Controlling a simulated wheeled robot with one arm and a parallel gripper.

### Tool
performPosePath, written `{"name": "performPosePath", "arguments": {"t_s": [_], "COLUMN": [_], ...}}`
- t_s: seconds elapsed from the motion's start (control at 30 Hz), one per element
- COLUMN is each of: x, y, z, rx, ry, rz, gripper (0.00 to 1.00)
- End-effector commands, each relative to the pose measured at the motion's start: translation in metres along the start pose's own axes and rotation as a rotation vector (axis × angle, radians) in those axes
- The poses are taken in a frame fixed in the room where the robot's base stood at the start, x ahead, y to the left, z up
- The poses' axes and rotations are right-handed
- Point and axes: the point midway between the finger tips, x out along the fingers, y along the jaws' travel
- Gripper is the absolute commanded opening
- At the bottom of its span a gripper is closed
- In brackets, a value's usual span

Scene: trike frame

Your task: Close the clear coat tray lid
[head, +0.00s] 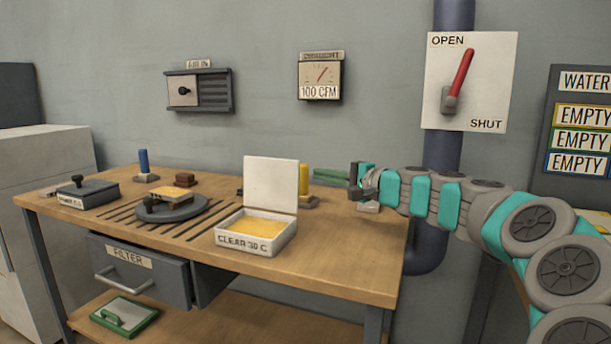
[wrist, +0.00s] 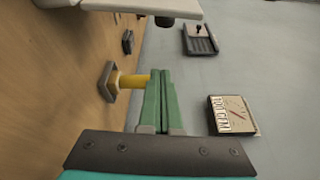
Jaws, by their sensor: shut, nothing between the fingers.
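The clear coat tray (head: 257,240) is a white box labelled "CLEAR 30 C" with yellow contents, near the front edge of the workbench. Its white lid (head: 271,184) stands open, upright at the tray's back edge. The lid also shows at the top of the wrist view (wrist: 140,6). My gripper (head: 316,175) is right of the lid, apart from it, with its green fingers pointing left. In the wrist view the fingers (wrist: 158,78) are together and empty, with a yellow post (wrist: 132,81) close beside their tips.
The workbench (head: 340,262) also holds a round grey plate (head: 185,211), a dark box (head: 95,195) and a blue post (head: 143,160). The yellow post (head: 304,178) stands just right of the lid. A gauge (head: 320,75) and a red lever (head: 461,73) are on the wall.

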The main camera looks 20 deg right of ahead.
Motion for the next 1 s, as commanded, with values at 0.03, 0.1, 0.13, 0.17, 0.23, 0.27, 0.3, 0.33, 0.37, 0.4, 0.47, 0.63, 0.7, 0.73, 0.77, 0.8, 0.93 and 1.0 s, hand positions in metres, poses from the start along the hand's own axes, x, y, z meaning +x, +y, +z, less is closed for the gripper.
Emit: {"name": "performPosePath", "arguments": {"t_s": [0.03, 0.1, 0.13, 0.17, 0.23, 0.27, 0.3, 0.33, 0.37, 0.4, 0.47, 0.63, 0.7, 0.73, 0.77, 0.8, 0.93, 1.0], "x": [0.009, 0.021, 0.027, 0.033, 0.045, 0.051, 0.057, 0.061, 0.066, 0.071, 0.078, 0.084, 0.082, 0.081, 0.080, 0.079, 0.076, 0.074], "y": [0.000, -0.001, -0.001, -0.001, 0.000, 0.001, 0.001, 0.001, 0.002, 0.001, 0.000, -0.001, -0.001, 0.000, -0.001, -0.001, -0.001, -0.001], "z": [0.001, 0.001, 0.002, 0.002, 0.002, 0.002, 0.002, 0.002, 0.002, 0.002, 0.001, 0.010, 0.015, 0.018, 0.020, 0.023, 0.034, 0.037], "rx": [0.001, 0.001, 0.000, -0.001, 0.000, 0.000, 0.002, 0.002, 0.002, 0.002, 0.002, 0.002, 0.003, 0.003, 0.002, 0.002, 0.002, 0.003], "ry": [-0.003, -0.003, -0.004, -0.004, -0.004, -0.004, -0.004, -0.004, -0.004, -0.003, -0.002, -0.001, -0.001, 0.000, 0.000, -0.001, -0.003, -0.003], "rz": [0.002, 0.002, 0.001, 0.002, 0.003, 0.004, 0.004, 0.004, 0.004, 0.004, 0.002, 0.000, 0.001, 0.001, 0.001, 0.001, 0.000, 0.000], "gripper": [0.00, 0.00, 0.00, 0.00, 0.00, 0.00, 0.00, 0.00, 0.00, 0.00, 0.00, 0.00, 0.00, 0.00, 0.00, 0.00, 0.00, 0.00]}}
